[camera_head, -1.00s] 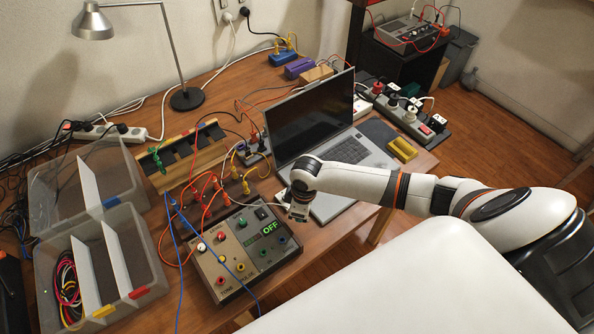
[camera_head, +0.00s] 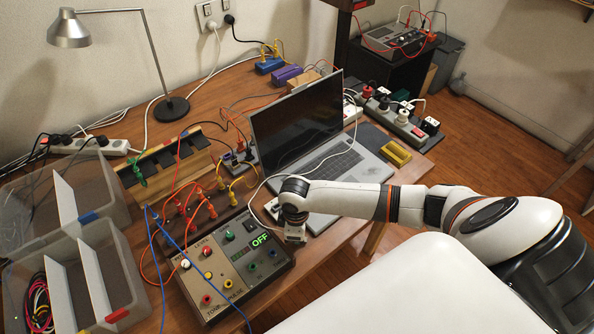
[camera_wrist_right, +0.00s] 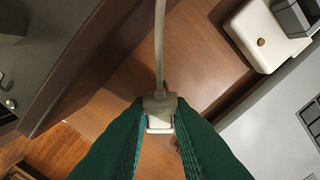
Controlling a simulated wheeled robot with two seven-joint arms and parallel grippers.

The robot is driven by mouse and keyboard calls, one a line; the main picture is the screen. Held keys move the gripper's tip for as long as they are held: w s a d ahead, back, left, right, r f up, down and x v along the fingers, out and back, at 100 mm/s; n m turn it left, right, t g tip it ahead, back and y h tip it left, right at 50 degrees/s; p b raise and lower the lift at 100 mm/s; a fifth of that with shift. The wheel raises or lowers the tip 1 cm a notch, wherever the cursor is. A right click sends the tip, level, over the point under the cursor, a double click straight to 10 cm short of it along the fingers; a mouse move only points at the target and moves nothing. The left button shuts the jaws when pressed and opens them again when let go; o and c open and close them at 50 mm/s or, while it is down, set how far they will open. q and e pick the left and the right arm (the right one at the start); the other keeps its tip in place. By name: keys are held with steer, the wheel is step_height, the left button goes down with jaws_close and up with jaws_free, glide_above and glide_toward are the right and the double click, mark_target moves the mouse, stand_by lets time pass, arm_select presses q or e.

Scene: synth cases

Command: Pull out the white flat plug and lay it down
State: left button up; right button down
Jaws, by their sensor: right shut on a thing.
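My right gripper (camera_wrist_right: 160,115) is shut on the white flat plug (camera_wrist_right: 160,122), with green fingers on both sides of it. Its pale cable (camera_wrist_right: 159,45) runs up and out of the wrist view. In the head view, my right gripper (camera_head: 295,236) is over the wooden table between the laptop's front left corner and the control box. The plug is hard to make out there. Bare wood shows below the plug in the wrist view; I cannot tell whether it touches the table. A white socket block (camera_wrist_right: 262,35) lies apart from the plug. My left gripper is not in view.
The control box (camera_head: 240,270) with knobs and a green OFF display is left of the gripper. The open laptop (camera_head: 345,165) is behind and right. A small strip of bare table (camera_wrist_right: 125,75) lies between. Several cables and clear bins are further left.

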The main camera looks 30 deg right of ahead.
steer(key=c, duration=1.2)
jaws_free()
steer(key=shift+c, duration=0.2)
steer(key=shift+r, duration=0.1)
step_height(320, 180, up, 12)
steer(key=shift+w+a, duration=0.1)
